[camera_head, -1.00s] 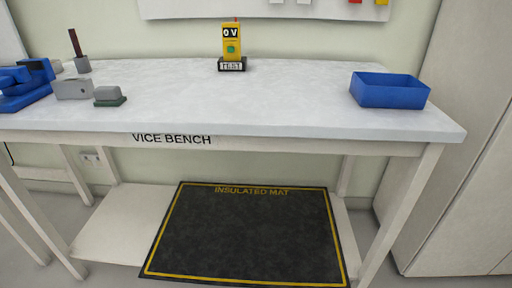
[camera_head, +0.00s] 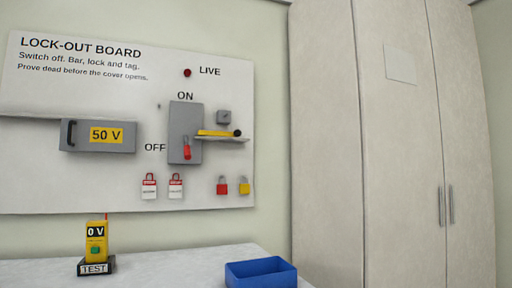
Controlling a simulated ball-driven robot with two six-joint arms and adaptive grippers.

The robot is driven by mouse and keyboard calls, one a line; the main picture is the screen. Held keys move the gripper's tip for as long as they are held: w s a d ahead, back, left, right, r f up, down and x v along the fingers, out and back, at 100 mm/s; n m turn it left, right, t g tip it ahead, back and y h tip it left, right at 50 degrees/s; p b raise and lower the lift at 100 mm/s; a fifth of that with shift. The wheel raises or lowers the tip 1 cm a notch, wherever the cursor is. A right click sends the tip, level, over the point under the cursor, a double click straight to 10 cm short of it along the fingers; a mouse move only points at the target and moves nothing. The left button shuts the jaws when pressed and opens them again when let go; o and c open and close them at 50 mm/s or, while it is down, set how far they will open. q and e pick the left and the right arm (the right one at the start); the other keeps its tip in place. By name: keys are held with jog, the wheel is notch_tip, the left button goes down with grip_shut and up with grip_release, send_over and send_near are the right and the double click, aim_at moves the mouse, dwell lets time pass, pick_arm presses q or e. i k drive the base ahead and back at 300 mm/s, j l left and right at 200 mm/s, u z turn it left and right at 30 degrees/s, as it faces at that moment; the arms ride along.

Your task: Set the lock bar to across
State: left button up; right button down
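The lock-out board (camera_head: 90,180) hangs on the wall. A yellow bar (camera_head: 215,133), which looks like the lock bar, lies about level at the right of the grey switch box (camera_head: 185,115). Its left end overlaps the box's right edge, and a dark knob (camera_head: 237,133) is at its right end. It lies just above a thin grey ledge (camera_head: 222,140); I cannot tell whether it rests on it. The red switch handle (camera_head: 187,150) is low on the box, near the OFF mark. Neither gripper is in view.
Two tags (camera_head: 149,187) and red (camera_head: 222,187) and yellow (camera_head: 244,187) padlocks hang below. A grey box reading 50 V (camera_head: 98,135) is at left. The tester (camera_head: 96,243) and blue bin (camera_head: 262,274) stand on the bench (camera_head: 180,265). A tall cabinet (camera_head: 400,170) fills the right.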

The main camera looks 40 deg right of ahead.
aim_at(237, 133)
jog(key=z, duration=0.9)
